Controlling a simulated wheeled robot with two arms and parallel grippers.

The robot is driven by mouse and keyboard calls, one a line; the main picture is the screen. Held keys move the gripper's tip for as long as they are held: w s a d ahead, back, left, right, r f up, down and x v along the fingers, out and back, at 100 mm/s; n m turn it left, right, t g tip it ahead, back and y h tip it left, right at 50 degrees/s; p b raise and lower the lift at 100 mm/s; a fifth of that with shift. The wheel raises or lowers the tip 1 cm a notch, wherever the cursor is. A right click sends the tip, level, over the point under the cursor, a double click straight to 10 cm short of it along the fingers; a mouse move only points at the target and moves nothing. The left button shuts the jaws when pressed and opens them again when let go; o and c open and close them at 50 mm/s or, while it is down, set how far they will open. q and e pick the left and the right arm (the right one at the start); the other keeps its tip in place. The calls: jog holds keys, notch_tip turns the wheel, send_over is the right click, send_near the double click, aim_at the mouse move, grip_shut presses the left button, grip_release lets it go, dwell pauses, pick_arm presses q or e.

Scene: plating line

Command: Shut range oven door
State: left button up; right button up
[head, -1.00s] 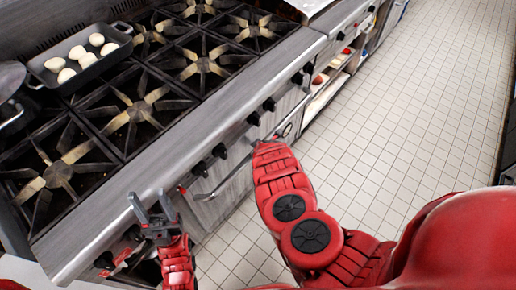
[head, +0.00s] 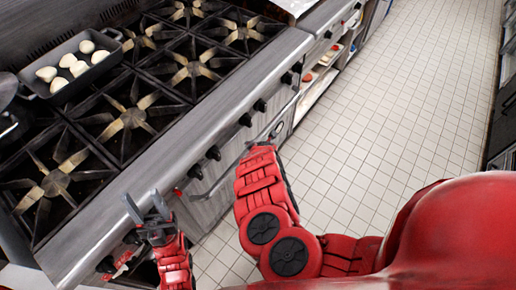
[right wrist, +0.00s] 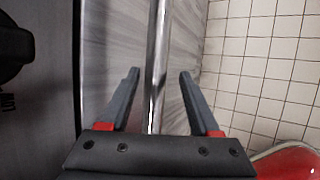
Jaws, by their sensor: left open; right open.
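The range oven door (head: 208,207) is a grey brushed-metal panel below the row of black knobs. In the right wrist view its panel (right wrist: 112,45) shows with a long shiny handle bar (right wrist: 158,50). My right gripper (right wrist: 158,88) is open, and the bar runs between its spread fingers; I cannot tell whether they touch it. In the head view the right gripper is mostly hidden past my red forearm. My left gripper (head: 148,208) is open and empty near the range's front edge. How far the door stands open is unclear.
The range top (head: 130,118) has several burners, and a dark pan (head: 108,62) with several pale round items stands at its back left. Black knobs (head: 212,153) line the front. Shelves (head: 318,85) stand farther along. The white tiled floor (head: 375,110) is clear.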

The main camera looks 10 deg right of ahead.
jog(key=p+v, duration=1)
jog(key=v, duration=0.2)
jog(key=shift+s+r, duration=0.25)
jog(key=shift+r, duration=0.05)
jog(key=shift+f, duration=0.1)
